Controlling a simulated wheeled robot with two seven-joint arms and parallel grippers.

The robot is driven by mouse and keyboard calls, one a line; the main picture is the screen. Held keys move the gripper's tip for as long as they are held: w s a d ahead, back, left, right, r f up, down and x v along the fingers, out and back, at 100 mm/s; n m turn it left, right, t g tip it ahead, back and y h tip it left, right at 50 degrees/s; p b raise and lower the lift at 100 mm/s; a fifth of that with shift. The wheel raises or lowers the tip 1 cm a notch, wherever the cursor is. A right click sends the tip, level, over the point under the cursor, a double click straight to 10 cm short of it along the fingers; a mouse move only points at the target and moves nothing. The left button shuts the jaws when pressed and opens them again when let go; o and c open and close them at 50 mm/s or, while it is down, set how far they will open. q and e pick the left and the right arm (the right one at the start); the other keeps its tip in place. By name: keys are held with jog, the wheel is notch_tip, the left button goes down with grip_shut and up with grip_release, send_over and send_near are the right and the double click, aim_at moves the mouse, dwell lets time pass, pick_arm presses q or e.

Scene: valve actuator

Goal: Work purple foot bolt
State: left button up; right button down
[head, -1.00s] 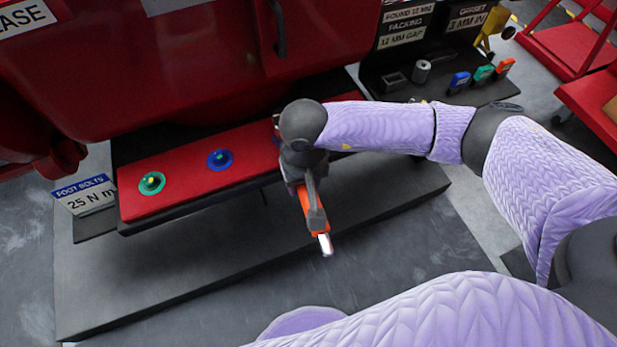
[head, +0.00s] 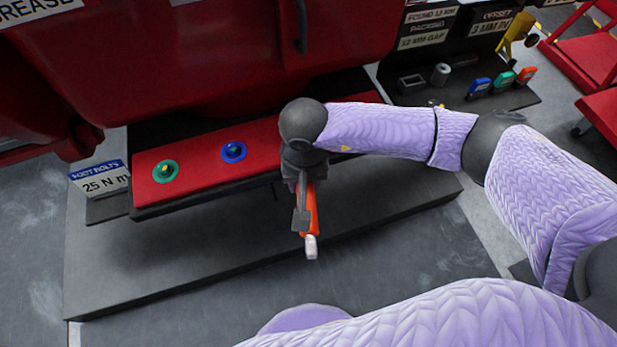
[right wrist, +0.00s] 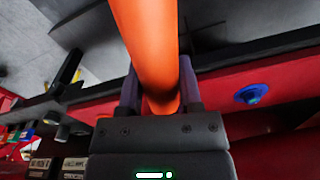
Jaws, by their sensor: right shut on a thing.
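My right gripper (head: 304,190) is shut on an orange-handled tool (head: 311,218) with a pale end, held in front of the red foot plate (head: 207,175). The orange handle (right wrist: 150,50) also lies between the fingers of my right gripper (right wrist: 160,95) in the right wrist view. A green-ringed bolt (head: 165,171) and a blue-ringed bolt (head: 233,152) stand on the plate, left of the gripper. The blue one also shows in the right wrist view (right wrist: 251,94). I see no purple bolt; my right arm hides part of the plate. My left gripper is not in view.
A "FOOT BOLTS 25 N m" sign (head: 100,180) stands at the plate's left end. The large red machine body (head: 200,70) overhangs the plate. A dark shelf (head: 430,95) at the right holds blue, green and orange items. Grey floor in front is clear.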

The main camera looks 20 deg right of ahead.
jog(key=shift+w+a, duration=0.1)
jog(key=shift+a, duration=0.2)
jog(key=shift+w+a+m, duration=0.1)
jog(key=shift+a+m, duration=0.3)
jog(key=shift+m, duration=0.1)
pick_arm(q)
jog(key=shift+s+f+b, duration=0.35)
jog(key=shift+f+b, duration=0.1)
jog(key=shift+b, duration=0.05)
pick_arm(e)
jog(key=a+m, duration=0.1)
jog(key=w+a+m, duration=0.1)
jog(key=shift+w+a+m, duration=0.1)
jog(key=shift+a+m, duration=0.2)
jog(key=shift+a, duration=0.05)
pick_arm(q)
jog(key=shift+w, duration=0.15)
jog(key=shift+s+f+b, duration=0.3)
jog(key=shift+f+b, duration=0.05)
jog(key=shift+b, duration=0.05)
pick_arm(e)
jog(key=shift+w+a+r+m, duration=0.15)
jog(key=shift+w+a+m, duration=0.35)
jog(key=shift+a, duration=0.15)
